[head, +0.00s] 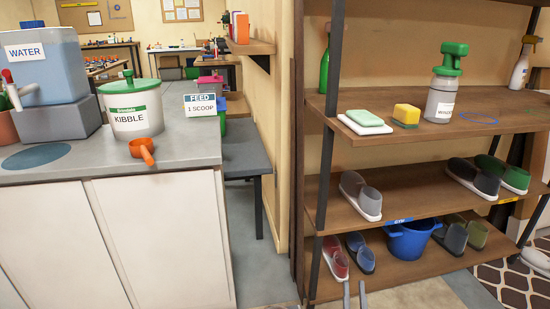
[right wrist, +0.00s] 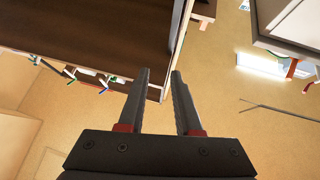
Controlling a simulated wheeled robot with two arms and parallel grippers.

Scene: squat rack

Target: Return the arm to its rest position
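My right gripper (head: 354,291) shows only by its two fingertips at the bottom edge of the head view, in front of the shelf unit's lower part. In the right wrist view the same gripper (right wrist: 160,72) has its two fingers apart, with nothing between them. The rest of my right arm is hidden below the head view. My left gripper is in neither view.
A wooden shelf unit (head: 415,206) on the right holds shoes, a blue pot (head: 410,242), sponges and a spray bottle (head: 442,95). A counter (head: 150,185) on the left bears a kibble bin (head: 132,112) and an orange scoop (head: 141,149).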

